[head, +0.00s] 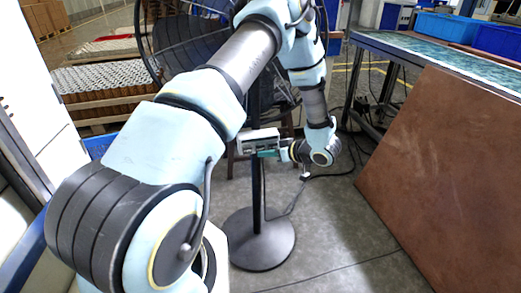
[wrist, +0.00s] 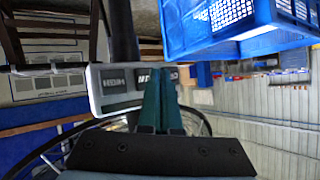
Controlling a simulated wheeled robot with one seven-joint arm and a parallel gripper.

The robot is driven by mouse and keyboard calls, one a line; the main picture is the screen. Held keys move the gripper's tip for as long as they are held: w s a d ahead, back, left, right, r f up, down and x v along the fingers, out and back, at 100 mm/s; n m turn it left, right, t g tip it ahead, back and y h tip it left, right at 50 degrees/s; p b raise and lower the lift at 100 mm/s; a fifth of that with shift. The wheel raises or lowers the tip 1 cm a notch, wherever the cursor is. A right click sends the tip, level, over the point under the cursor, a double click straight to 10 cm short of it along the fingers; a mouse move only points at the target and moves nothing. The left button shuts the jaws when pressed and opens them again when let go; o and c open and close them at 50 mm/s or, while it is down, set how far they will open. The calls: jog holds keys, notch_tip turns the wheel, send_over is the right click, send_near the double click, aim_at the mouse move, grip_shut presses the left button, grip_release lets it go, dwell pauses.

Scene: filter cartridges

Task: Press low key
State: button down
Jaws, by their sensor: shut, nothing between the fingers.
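A pale control box (wrist: 104,99) with a row of dark keys fills the middle of the wrist view. The key at its left (wrist: 115,78) seems marked HIGH, upside down; the other labels are partly covered and hard to read, so I cannot surely pick out the low key. My gripper (wrist: 160,78) has its green fingers together, empty, in front of the box's right part. I cannot tell whether the tips touch a key. In the head view the box (head: 258,136) is on the fan's pole, with my gripper (head: 267,153) close against its lower right.
The large fan (head: 190,42) stands on a round black base (head: 262,240). A brown panel (head: 440,170) leans at the right beside a work table (head: 430,48). Blue crates (head: 445,27) sit on that table.

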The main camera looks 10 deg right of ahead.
jog(key=shift+w, duration=0.15)
dwell(0.4)
jog(key=shift+w, duration=0.3)
jog(key=shift+w+a+p, duration=0.1)
jog(key=shift+w+p, duration=0.25)
jog(key=shift+p, duration=0.05)
dwell(0.6)
dwell(0.3)
jog(key=shift+s+p, duration=0.35)
jog(key=shift+s, duration=0.45)
jog(key=shift+s+d+p, duration=0.2)
jog(key=shift+s+p, duration=0.2)
jog(key=shift+s, duration=0.85)
jog(key=shift+s+d+p, duration=0.2)
jog(key=shift+s+p, duration=0.2)
jog(key=shift+s, duration=0.8)
